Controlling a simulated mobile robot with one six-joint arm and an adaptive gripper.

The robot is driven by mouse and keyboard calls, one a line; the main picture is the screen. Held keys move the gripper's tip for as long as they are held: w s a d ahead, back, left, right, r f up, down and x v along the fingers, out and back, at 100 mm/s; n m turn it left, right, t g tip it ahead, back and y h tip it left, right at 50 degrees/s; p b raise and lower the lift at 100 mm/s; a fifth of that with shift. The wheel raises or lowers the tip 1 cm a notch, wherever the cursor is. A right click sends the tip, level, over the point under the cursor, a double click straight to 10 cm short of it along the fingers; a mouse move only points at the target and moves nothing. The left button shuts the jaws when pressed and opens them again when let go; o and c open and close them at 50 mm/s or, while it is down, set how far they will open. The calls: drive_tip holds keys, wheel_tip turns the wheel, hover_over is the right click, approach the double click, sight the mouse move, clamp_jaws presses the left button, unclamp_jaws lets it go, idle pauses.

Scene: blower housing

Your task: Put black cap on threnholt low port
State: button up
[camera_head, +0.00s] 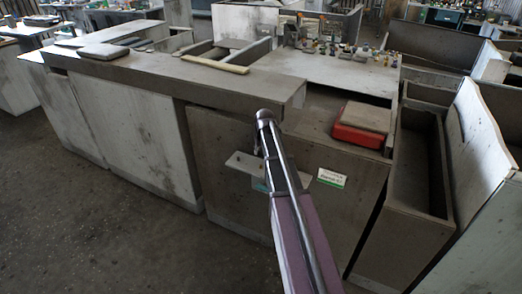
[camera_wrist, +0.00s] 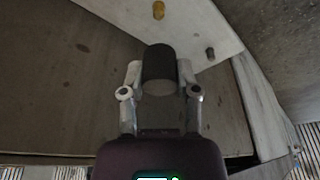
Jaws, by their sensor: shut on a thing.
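My gripper (camera_wrist: 159,76) is shut on a black cylinder, the black cap (camera_wrist: 159,64), with one finger on each side. In the wrist view, a pale panel lies beyond the cap. On it are a yellowish stub (camera_wrist: 158,10) straight ahead and a dark grey stub (camera_wrist: 210,53) to the right, both apart from the cap. I cannot tell which stub, if either, is the threnholt low port. In the head view my arm reaches to the bench front; the gripper and cap cannot be made out there.
A small pale ledge (camera_head: 245,165) juts from the bench front beside my arm. A white and green label (camera_head: 331,177) is too small to read. A red box (camera_head: 357,134) sits on the bench, with several small parts behind it. An open trough (camera_head: 418,165) stands right. The floor at left is clear.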

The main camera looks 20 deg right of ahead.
drive_tip(key=shift+f, duration=0.2)
drive_tip(key=shift+f+b, duration=1.95)
drive_tip(key=shift+b, duration=0.2)
drive_tip(key=shift+f+b, duration=1.5)
drive_tip(key=shift+f, duration=0.05)
drive_tip(key=o, duration=1)
drive_tip(key=shift+s, duration=0.2)
